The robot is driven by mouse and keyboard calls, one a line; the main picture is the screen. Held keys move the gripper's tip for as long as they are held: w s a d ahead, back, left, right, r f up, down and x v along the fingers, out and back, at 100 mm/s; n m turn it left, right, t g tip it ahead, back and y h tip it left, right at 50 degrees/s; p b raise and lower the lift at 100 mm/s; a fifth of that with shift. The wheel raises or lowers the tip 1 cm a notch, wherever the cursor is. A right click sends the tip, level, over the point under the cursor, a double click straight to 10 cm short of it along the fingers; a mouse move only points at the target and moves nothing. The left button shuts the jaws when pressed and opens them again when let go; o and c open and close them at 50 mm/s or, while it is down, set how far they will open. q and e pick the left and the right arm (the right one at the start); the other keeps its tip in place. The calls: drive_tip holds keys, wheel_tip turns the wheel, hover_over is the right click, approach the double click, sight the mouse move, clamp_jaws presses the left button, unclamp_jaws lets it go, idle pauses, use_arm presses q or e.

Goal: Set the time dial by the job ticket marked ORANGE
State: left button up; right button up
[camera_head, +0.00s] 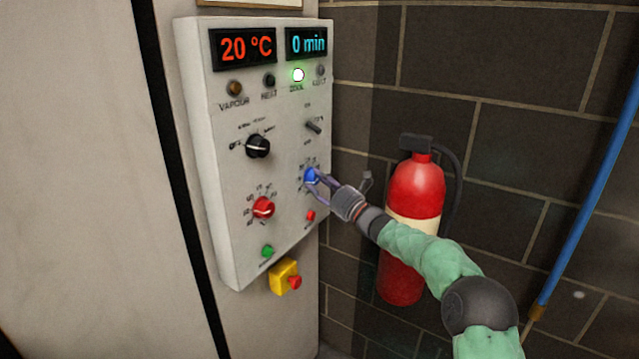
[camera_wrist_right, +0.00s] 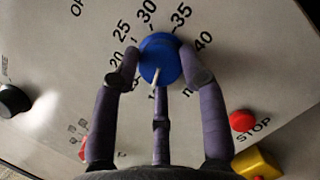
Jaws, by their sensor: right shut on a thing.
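The blue time dial (camera_head: 311,175) is on the right side of the grey control panel (camera_head: 210,200). In the right wrist view the dial (camera_wrist_right: 160,58) has a scale around it with 20, 25, 30, 35 and 40 readable. Its white pointer line points toward the bottom of that picture, away from those numbers. My right gripper (camera_head: 318,184) is shut on the dial, with fingers on both sides of it. The time display (camera_head: 307,43) reads 0 min. No ticket marked ORANGE can be read. My left gripper is out of view.
The temperature display (camera_head: 243,48) reads 20 °C. A black knob (camera_head: 257,146), a red dial (camera_head: 263,208), a green button (camera_head: 267,251) and a red stop button (camera_head: 311,216) share the panel. A yellow emergency-stop box (camera_head: 284,277) is below. A fire extinguisher (camera_head: 417,185) hangs behind my right arm.

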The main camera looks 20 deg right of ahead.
drive_tip(key=shift+d+r+n+y, duration=0.2)
drive_tip(key=shift+r+n+y, duration=0.1)
drive_tip(key=shift+n, duration=0.55)
drive_tip(key=shift+d+r+n+y, duration=0.2)
drive_tip(key=shift+r+n+y, duration=0.1)
drive_tip(key=shift+n, duration=0.55)
drive_tip(key=shift+r+n+y, duration=0.1)
drive_tip(key=shift+n+y, duration=0.2)
drive_tip(key=o, duration=1)
drive_tip(key=shift+c, duration=0.2)
drive_tip(key=shift+o, duration=0.8)
drive_tip(key=shift+w, duration=0.1)
drive_tip(key=shift+a+f, duration=0.1)
drive_tip(key=shift+f, duration=0.2)
drive_tip(key=shift+a+f, duration=0.1)
drive_tip(key=shift+f, duration=0.05)
